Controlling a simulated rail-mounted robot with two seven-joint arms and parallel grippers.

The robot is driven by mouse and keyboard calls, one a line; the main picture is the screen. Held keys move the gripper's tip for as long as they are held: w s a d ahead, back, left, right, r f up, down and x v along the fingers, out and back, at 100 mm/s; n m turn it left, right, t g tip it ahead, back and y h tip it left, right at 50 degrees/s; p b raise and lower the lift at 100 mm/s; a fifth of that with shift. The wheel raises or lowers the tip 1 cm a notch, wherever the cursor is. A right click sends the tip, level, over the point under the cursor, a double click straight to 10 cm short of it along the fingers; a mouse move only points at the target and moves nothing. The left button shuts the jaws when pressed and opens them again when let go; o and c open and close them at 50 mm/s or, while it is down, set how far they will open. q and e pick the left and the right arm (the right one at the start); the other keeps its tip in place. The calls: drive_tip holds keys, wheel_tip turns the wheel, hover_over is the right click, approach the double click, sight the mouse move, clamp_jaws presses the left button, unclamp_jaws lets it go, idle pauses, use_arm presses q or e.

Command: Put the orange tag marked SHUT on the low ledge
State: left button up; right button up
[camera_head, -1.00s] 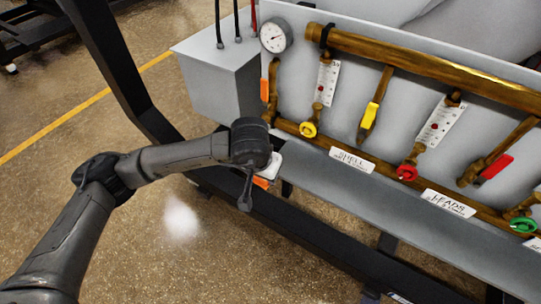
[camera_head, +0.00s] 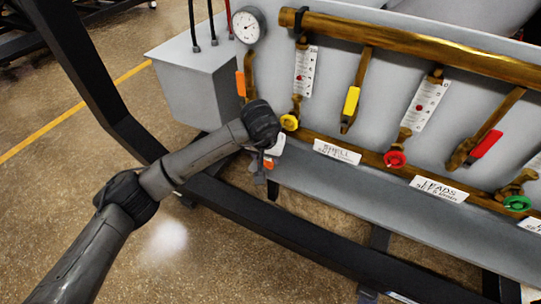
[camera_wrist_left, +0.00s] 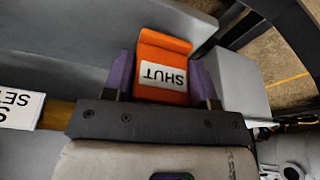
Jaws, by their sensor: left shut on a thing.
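The orange tag (camera_wrist_left: 163,85) carries a white label reading SHUT, upside down in the left wrist view. My left gripper (camera_wrist_left: 160,68) is shut on it, with a purple finger pad on each side. In the head view my left gripper (camera_head: 265,170) is at the left end of the low ledge (camera_head: 380,210), a long grey shelf below the lower brass pipe. A small orange patch shows there, mostly hidden by my wrist. I cannot tell whether the tag touches the ledge. My right gripper is out of view.
Above the ledge are brass valves with yellow, red and green knobs, a yellow-handled lever (camera_head: 351,102) and a SHELL label (camera_head: 337,152). A grey box (camera_head: 195,90) and gauge (camera_head: 248,25) stand at the left. The ledge looks clear along its length.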

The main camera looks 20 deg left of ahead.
use_arm(q)
drive_tip(key=shift+w+d+f+b, duration=0.1)
drive_tip(key=shift+w+f+b, duration=0.4)
drive_tip(key=shift+w+f, duration=0.4)
drive_tip(key=shift+w, duration=0.15)
drive_tip(key=shift+f, duration=0.1)
drive_tip(key=o, duration=0.9)
drive_tip(key=p+v, duration=0.5)
drive_tip(key=v, duration=0.7)
